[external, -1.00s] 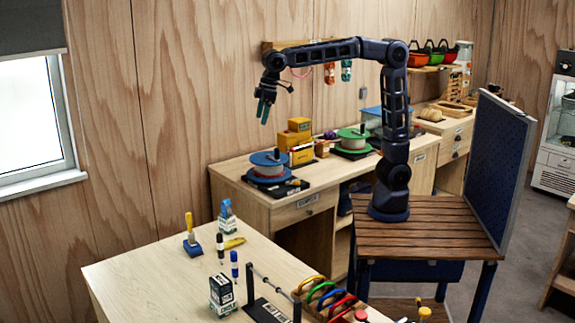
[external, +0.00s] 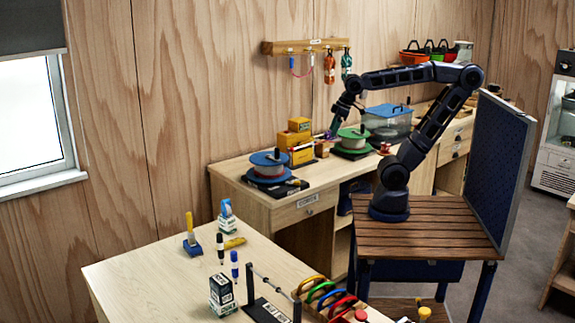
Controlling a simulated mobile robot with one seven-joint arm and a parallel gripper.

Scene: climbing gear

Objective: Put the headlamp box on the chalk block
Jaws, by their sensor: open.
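Yellow boxes (external: 298,143) are stacked on the back bench, a smaller one on top; one may be the headlamp box, but I cannot read their labels. A small black-and-white box (external: 222,292) stands upright at the front of the near table. A similar white-and-green box (external: 227,224) with something blue on top stands at that table's back. Either could be the chalk block; the print is too small to tell. My gripper (external: 334,128) is open, pointing down above the back bench, between the yellow boxes and the green spool. It appears empty.
A blue-topped spool (external: 268,167) and a green spool (external: 352,138) flank the yellow boxes. A blue-lidded clear bin (external: 388,122) stands right of them. Markers (external: 235,264), a brush (external: 191,236) and a rack of coloured rings (external: 325,292) are on the near table. Its left front is clear.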

